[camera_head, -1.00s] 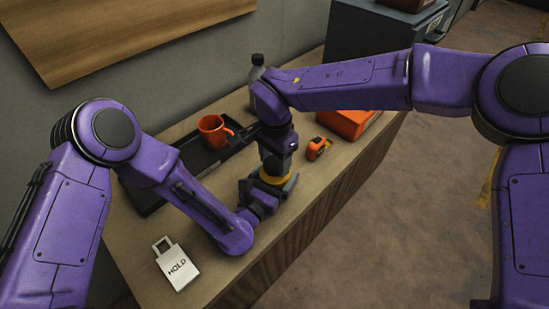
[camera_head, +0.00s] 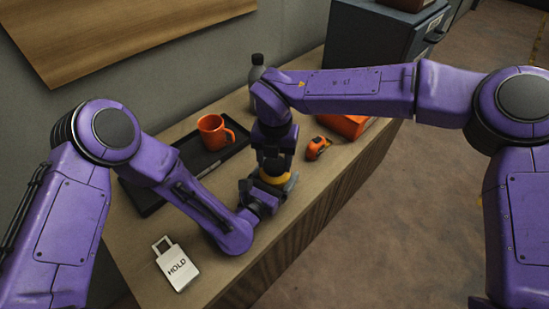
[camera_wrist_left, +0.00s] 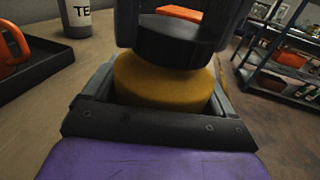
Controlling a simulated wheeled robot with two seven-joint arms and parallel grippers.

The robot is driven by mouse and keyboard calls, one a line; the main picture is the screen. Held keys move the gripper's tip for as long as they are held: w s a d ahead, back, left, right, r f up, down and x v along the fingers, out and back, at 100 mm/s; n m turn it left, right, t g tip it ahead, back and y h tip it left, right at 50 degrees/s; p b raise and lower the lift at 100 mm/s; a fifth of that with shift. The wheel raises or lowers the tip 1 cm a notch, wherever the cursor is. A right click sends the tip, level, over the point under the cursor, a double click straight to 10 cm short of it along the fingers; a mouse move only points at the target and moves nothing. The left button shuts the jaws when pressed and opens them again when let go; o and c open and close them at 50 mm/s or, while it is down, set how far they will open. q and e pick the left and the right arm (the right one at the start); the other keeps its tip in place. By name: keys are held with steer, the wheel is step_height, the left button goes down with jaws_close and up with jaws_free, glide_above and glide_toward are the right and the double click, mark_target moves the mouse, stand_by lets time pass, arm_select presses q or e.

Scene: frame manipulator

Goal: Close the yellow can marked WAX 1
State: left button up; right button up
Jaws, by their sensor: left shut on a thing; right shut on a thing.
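The yellow can (camera_head: 276,179) stands on the workbench, mostly hidden by my grippers. The left wrist view shows it from close by, a yellow round body (camera_wrist_left: 165,88) between the jaws of my left gripper (camera_wrist_left: 165,95). My left gripper (camera_head: 278,188) is shut around the can's side. My right gripper (camera_head: 272,163) points down over the can and is shut on a dark round lid (camera_wrist_left: 178,42). The lid is over the can's top, its lower edge at or very near it; I cannot tell if it is seated. The WAX 1 marking is not visible.
A black tray (camera_head: 148,196) with an orange mug (camera_head: 212,132) lies behind left. A grey bottle (camera_head: 257,75) stands at the back. An orange tape measure (camera_head: 318,148) lies to the right.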

arm_select(q)
steer(key=shift+w+a+f, duration=0.1)
steer(key=shift+a, duration=0.05)
arm_select(e)
steer(key=shift+s+m, duration=0.2)
steer(key=shift+m, duration=0.5)
steer(key=o, duration=1.2)
steer(key=shift+c, duration=0.2)
steer(key=shift+w+r, duration=0.1)
steer(key=shift+r, duration=2.15)
